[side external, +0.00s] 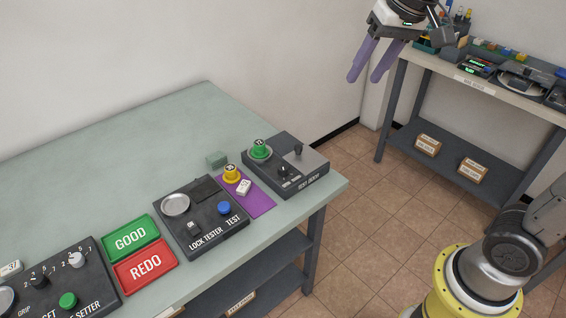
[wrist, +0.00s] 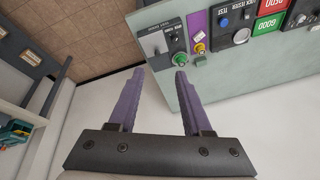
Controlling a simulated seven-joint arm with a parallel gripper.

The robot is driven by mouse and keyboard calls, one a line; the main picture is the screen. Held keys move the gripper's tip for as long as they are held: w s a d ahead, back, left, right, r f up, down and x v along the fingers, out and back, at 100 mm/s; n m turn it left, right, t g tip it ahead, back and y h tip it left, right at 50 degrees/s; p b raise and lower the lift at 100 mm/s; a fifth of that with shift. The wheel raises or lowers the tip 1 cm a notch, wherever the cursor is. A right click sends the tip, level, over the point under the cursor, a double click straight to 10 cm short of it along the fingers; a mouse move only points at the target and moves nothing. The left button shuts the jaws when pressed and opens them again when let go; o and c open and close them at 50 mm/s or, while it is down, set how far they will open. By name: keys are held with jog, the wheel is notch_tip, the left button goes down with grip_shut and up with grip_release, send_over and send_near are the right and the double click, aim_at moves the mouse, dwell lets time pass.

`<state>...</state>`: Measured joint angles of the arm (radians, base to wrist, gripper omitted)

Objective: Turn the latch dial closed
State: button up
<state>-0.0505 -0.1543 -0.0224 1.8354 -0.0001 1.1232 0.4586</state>
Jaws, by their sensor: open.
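My gripper (side external: 365,77) is open and empty, with two purple fingers. It hangs in the air beyond and above the green table's right corner. The wrist view shows its spread fingertips (wrist: 159,73) with the table below, apart from everything. A dark box (side external: 312,163) stands at the table's right end, with a green knob (side external: 260,150), a small black dial (side external: 283,171) and a lever (side external: 298,150). I cannot tell for sure which control is the latch dial or how it is turned. The green knob also shows in the wrist view (wrist: 180,59), near the right fingertip.
A lock tester (side external: 213,238), a yellow knob (side external: 232,173) on a purple mat (side external: 260,205) and a grey-green block (side external: 217,159) are near the box. Green and red trays (side external: 131,238) lie left. A cluttered bench (side external: 500,90) stands behind. The table's back left is clear.

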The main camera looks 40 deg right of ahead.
jog(key=w+a+f+g, duration=0.1)
jog(key=w+f, duration=0.1)
jog(key=w, duration=0.5)
jog(key=g, duration=0.3)
send_over(283, 167)
notch_tip(283, 167, down, 15)
notch_tip(283, 167, down, 14)
grip_shut()
